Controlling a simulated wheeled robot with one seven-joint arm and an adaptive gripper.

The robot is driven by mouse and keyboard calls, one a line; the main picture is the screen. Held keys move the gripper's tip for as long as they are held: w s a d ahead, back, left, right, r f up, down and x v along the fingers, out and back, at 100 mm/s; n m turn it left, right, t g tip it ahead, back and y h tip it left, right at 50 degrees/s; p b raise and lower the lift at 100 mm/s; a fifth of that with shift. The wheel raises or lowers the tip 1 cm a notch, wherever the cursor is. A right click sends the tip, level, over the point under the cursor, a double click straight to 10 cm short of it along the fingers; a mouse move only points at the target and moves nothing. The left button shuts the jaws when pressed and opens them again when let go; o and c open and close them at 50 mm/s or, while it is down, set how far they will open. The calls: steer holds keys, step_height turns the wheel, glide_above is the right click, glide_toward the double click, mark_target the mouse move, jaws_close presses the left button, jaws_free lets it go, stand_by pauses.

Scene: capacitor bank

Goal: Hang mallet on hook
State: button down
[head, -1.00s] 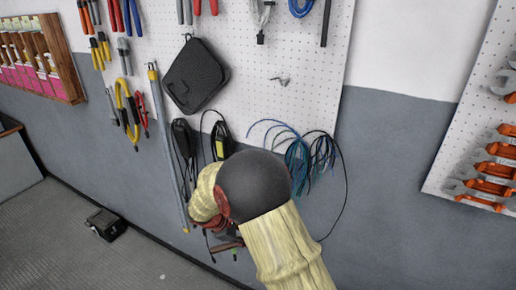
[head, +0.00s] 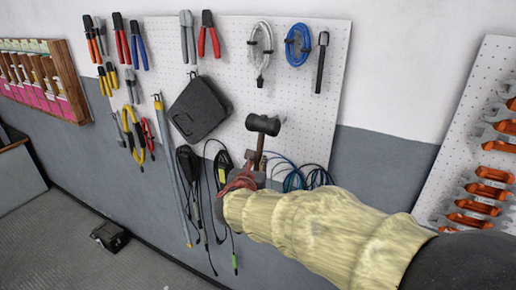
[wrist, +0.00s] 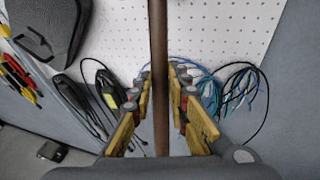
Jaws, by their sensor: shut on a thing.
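The mallet has a black head (head: 263,124) and a brown wooden handle (head: 260,150), and it stands upright in front of the pegboard. My gripper (head: 254,174) is shut on the handle below the head. In the wrist view, the handle (wrist: 159,60) runs vertically between the yellow-padded fingers of my gripper (wrist: 160,108); the mallet head is out of that view. I cannot make out the empty hook now; the mallet may cover it. Whether the mallet touches the board cannot be told.
The white pegboard (head: 235,105) holds a black case (head: 200,108) left of the mallet and cable coils (head: 300,40) above. Blue-green wires (head: 295,178) hang behind my arm, and black leads (head: 190,175) hang to the left. A second board with wrenches (head: 485,190) is at right.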

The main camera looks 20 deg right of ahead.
mark_target(259, 155)
step_height(259, 155, up, 3)
steer(key=shift+s+d+t, duration=0.15)
steer(key=shift+t, duration=0.15)
steer(key=w+d+f+b, duration=0.2)
steer(key=w+d+b, duration=0.1)
steer(key=w+d, duration=0.4)
steer(key=shift+w+d, duration=0.35)
steer(key=shift+d, duration=1.05)
steer(key=shift+d+b, duration=0.1)
steer(key=shift+b, duration=0.25)
stand_by(0.7)
steer(key=c, duration=1.9)
jaws_free()
steer(key=shift+w+d+f, duration=0.1)
steer(key=shift+o, duration=1.3)
steer(key=shift+f, duration=0.1)
